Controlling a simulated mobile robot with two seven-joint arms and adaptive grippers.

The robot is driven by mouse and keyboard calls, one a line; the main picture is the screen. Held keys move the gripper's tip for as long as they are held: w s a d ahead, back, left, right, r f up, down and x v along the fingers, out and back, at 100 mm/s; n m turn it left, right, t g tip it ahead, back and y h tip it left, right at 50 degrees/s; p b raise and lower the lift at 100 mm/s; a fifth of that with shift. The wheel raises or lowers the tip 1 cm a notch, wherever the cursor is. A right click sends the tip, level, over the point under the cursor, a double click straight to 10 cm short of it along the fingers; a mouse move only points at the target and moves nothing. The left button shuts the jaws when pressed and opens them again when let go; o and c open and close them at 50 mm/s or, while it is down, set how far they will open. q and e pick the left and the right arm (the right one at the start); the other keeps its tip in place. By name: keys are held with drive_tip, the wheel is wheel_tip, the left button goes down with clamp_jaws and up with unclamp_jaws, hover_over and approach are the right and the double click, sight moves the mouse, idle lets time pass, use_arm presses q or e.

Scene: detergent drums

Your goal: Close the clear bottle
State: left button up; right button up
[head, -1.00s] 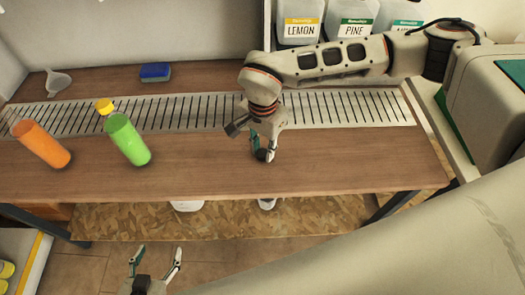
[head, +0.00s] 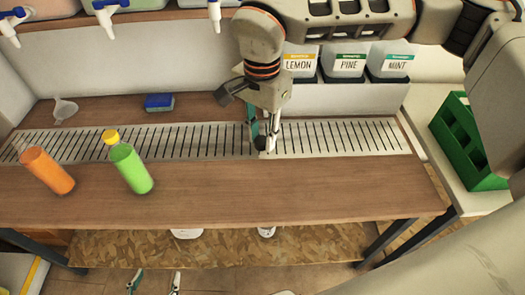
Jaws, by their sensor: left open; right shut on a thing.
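An orange bottle (head: 47,171) stands at the left of the table, with a see-through neck and no cap visible on it. A green bottle (head: 131,169) stands to its right with a yellow cap (head: 110,136) at its top. I cannot tell which one is the clear bottle. My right gripper (head: 264,146) points down over the slotted strip, well right of both bottles. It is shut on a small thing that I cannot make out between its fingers. My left gripper (head: 153,284) is open and empty at the bottom edge, in front of the table.
A slotted metal strip (head: 330,137) runs along the table (head: 300,190). A funnel (head: 64,109) and a blue sponge (head: 159,102) lie behind it. Labelled jugs (head: 345,62) stand at the back, a green crate (head: 465,135) at the right. The table's front right is clear.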

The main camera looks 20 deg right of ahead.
drive_tip(key=shift+r, duration=1.2)
use_arm(q)
drive_tip(key=shift+s+f, duration=0.3)
drive_tip(key=shift+s, duration=0.15)
drive_tip(key=shift+o, duration=0.3)
drive_tip(key=shift+w+r, duration=0.3)
drive_tip(key=shift+r, duration=0.05)
